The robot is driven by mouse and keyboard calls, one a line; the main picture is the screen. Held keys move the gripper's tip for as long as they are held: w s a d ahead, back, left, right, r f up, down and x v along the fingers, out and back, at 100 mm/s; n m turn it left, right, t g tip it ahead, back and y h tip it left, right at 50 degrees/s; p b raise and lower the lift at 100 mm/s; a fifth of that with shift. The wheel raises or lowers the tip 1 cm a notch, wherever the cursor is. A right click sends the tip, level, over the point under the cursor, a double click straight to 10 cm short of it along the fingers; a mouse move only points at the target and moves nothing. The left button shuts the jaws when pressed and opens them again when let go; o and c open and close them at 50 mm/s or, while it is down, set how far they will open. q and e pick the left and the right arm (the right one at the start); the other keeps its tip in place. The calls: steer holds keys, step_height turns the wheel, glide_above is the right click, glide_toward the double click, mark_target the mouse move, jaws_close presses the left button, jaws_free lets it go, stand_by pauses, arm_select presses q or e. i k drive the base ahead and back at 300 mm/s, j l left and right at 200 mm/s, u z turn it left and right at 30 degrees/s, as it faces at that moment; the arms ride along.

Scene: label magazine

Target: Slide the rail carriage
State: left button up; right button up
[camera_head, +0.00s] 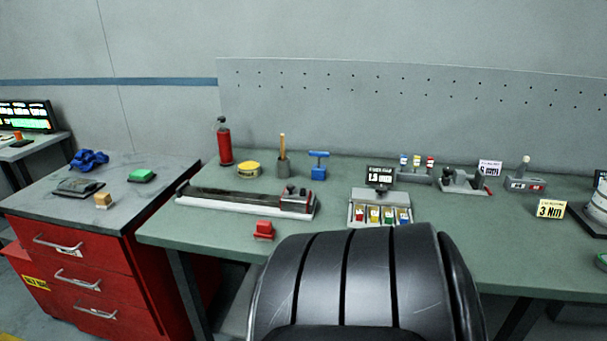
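A long rail (235,198) with a pale base and a dark top lies on the left part of the green workbench. The rail carriage (296,199), a grey block with dark knobs on top, sits at the rail's right end. Neither of my grippers shows in the head view, so nothing is seen touching the carriage.
A black ribbed chair back (365,282) stands before the workbench (500,245). A small red block (264,230) lies in front of the rail. A tray of coloured pieces (380,209) sits to its right. A red drawer cabinet (95,260) stands at left.

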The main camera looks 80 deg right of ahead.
mark_target(290, 201)
steer(key=z, duration=1.45)
steer(key=k+j+z, duration=0.1)
steer(key=z, duration=0.4)
steer(key=k+l+z, duration=0.1)
steer(key=k+z, duration=0.2)
steer(key=z, duration=0.15)
